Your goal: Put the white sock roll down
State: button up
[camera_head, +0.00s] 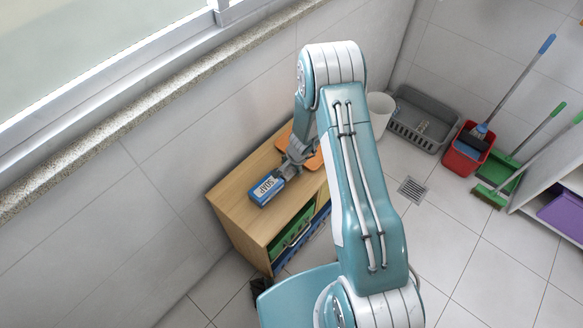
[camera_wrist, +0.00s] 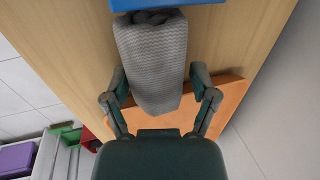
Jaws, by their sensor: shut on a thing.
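The sock roll (camera_wrist: 155,60) looks light grey with a ribbed texture in the wrist view. My gripper (camera_wrist: 158,78) is shut on it, with one finger on each side. The roll's lower end lies over an orange board (camera_wrist: 228,98), and its upper end reaches a blue box. I cannot tell whether the roll touches the wooden top below. In the head view my gripper (camera_head: 297,152) is low over the wooden cabinet (camera_head: 232,203), and my arm hides part of that area.
The blue soap box (camera_head: 267,187) stands on the cabinet, close to the gripper. The wall and window ledge (camera_head: 150,115) run behind it. To the right are a white bin (camera_head: 380,108), a grey crate (camera_head: 420,125), a red bucket (camera_head: 468,150) and brooms.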

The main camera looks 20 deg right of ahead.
jog(key=shift+f, duration=0.3)
jog(key=shift+f, duration=0.1)
jog(key=o, duration=0.8)
jog(key=shift+c, duration=0.2)
